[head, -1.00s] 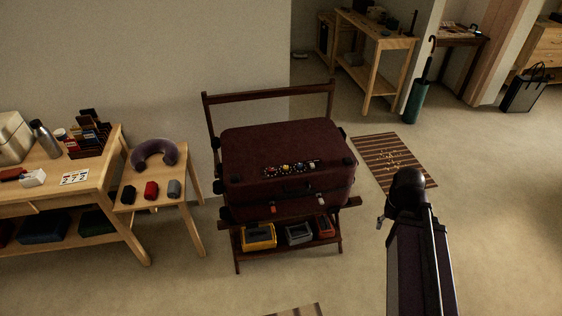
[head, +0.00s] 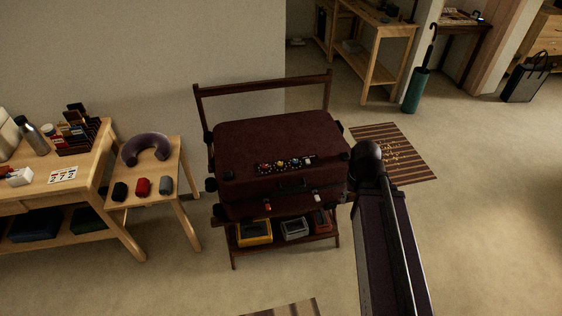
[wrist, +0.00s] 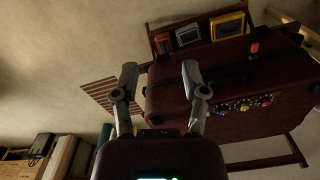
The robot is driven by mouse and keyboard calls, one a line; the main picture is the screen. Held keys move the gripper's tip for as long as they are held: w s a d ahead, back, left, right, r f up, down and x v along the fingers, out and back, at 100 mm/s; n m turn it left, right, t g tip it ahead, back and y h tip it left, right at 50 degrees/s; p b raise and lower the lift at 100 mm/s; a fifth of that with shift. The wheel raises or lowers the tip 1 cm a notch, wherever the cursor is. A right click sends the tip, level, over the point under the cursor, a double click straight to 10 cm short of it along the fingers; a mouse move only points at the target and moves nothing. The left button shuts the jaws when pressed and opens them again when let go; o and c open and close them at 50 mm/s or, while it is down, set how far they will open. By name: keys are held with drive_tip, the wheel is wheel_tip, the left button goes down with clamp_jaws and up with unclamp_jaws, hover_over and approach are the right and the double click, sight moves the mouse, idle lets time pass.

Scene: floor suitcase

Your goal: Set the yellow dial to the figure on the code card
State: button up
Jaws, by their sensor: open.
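The yellow dial (head: 294,163) is one of several small dials in a row on the top of the dark red suitcase (head: 250,138). Its setting is too small to read. The dial row also shows, turned around, at the right of the wrist view. The code card (head: 63,174) lies on the wooden table at the left; it bears coloured figures that I cannot read surely. My gripper (wrist: 160,82) is open and empty in the wrist view, its fingers apart near the suitcase's edge, away from the dials. In the head view my arm hides it.
The suitcase lies on a dark wooden rack (head: 262,88) with yellow, grey and red boxes on its lower shelf. A small side table (head: 150,195) holds a neck pillow (head: 147,148) and small rolls. A striped mat (head: 393,150) lies right of the rack. Floor at front right is clear.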

drive_tip(key=shift+o, duration=0.8)
drive_tip(key=shift+a, duration=0.1)
drive_tip(key=m+t+y+b, duration=0.15)
drive_tip(key=m+y, duration=0.25)
drive_tip(key=m, duration=1.8)
approach(280, 164)
wheel_tip(280, 164, up, 4)
drive_tip(key=s+d, duration=0.2)
drive_tip(key=d, duration=0.1)
drive_tip(key=shift+w+a+r+m+t, duration=0.15)
drive_tip(key=shift+a+m+t, duration=0.05)
drive_tip(key=shift+a+m, duration=0.2)
drive_tip(key=shift+w+a+r+m+t, duration=0.15)
drive_tip(key=shift+w+a+m, duration=0.1)
drive_tip(key=shift+m, duration=0.15)
drive_tip(key=shift+f, duration=0.1)
drive_tip(key=b+x, duration=1.2)
drive_tip(key=x, duration=0.1)
drive_tip(key=shift+f, duration=0.3)
drive_tip(key=shift+s+a, duration=0.1)
drive_tip(key=shift+a, duration=0.05)
clamp_jaws()
